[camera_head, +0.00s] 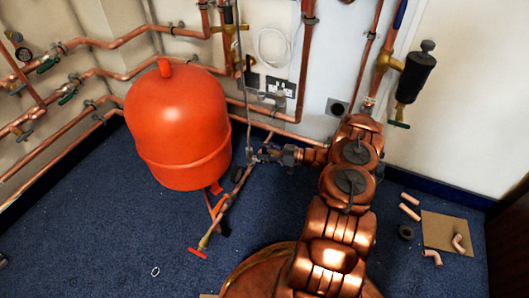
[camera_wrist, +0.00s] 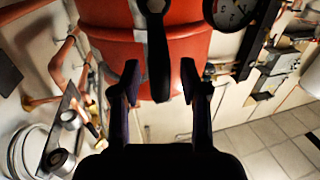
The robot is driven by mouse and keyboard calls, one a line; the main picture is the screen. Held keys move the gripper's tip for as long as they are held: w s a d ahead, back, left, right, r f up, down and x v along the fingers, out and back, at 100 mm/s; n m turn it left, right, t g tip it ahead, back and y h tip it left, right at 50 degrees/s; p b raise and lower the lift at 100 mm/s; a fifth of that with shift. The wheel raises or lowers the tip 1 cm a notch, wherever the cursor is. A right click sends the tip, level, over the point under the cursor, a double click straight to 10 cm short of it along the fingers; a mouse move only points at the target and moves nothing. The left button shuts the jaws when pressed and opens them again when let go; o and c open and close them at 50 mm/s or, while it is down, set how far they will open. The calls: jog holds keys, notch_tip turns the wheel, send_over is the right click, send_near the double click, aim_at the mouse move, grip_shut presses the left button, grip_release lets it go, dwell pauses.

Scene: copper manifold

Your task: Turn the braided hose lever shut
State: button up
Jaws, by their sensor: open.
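My gripper (camera_head: 256,155) reaches left from my copper-coloured arm, low beside the red vessel (camera_head: 178,125). In the wrist view my gripper (camera_wrist: 158,72) is open, with one dark finger on each side. A dark lever-like handle (camera_wrist: 156,45) hangs from the top of that view into the gap between the fingertips, in front of the red vessel (camera_wrist: 105,45). No contact with either finger shows. It seems to be the hose lever. In the head view a thin grey hose (camera_head: 242,85) runs down to the gripper; the lever there cannot be told apart from the gripper.
A copper pipe with a red-handled valve (camera_head: 198,253) stands below the vessel. Copper pipes (camera_head: 100,73) line the walls. A round gauge (camera_wrist: 231,12) is close at the upper right of the wrist view.

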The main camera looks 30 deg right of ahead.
jog(key=shift+c, duration=0.3)
grip_shut()
dwell(0.3)
